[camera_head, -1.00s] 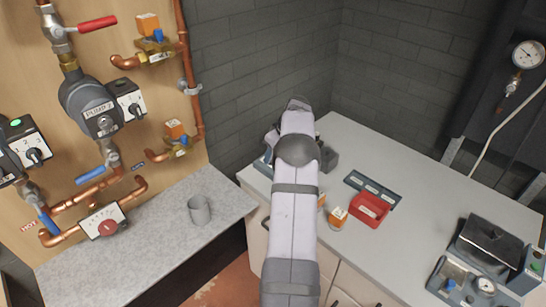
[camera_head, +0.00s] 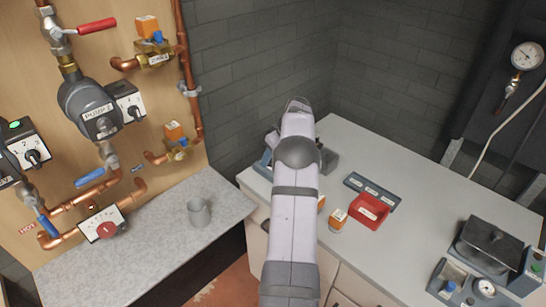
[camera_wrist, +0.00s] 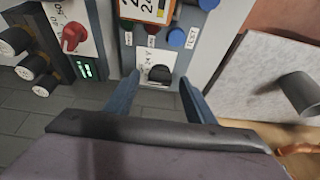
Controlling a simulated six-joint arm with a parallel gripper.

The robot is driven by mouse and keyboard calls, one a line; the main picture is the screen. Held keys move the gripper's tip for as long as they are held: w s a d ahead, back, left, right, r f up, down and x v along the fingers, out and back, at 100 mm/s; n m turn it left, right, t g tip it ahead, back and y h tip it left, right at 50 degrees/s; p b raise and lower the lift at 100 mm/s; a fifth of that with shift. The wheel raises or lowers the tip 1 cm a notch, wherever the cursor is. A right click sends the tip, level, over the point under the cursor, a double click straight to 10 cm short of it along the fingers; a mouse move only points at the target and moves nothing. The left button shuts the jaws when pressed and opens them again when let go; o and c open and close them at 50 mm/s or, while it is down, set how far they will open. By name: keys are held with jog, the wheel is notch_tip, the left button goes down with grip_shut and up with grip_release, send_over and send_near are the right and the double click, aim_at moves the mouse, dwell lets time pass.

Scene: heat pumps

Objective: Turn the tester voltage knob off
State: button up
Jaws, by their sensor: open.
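My gripper (camera_wrist: 159,84) is open, with one blue-grey finger to the left and one to the right of the knob. The knob lies between the fingertips; I cannot tell whether they touch it. In the head view my arm hides the gripper and most of the tester.
Left of the tester in the wrist view is a unit with a red knob (camera_wrist: 72,37) and several white round ends (camera_wrist: 30,67).

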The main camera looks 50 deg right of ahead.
jog(key=b+v, duration=0.2)
jog(key=v, duration=0.5)
dwell(0.4)
jog(key=a+g, duration=0.2)
jog(key=a, duration=2.5)
jog(key=s+a+f+g, duration=0.1)
jog(key=s+a+f, duration=0.2)
jog(key=s+a, duration=0.65)
jog(key=s+a+f+g, duration=0.1)
jog(key=s+a+f, duration=0.3)
jog(key=s+a, duration=0.55)
notch_tip(320, 180, down, 32)
jog(key=s+d+b, duration=0.2)
jog(key=b, duration=3)
jog(key=shift+r, duration=0.15)
jog(key=shift+c, duration=0.6)
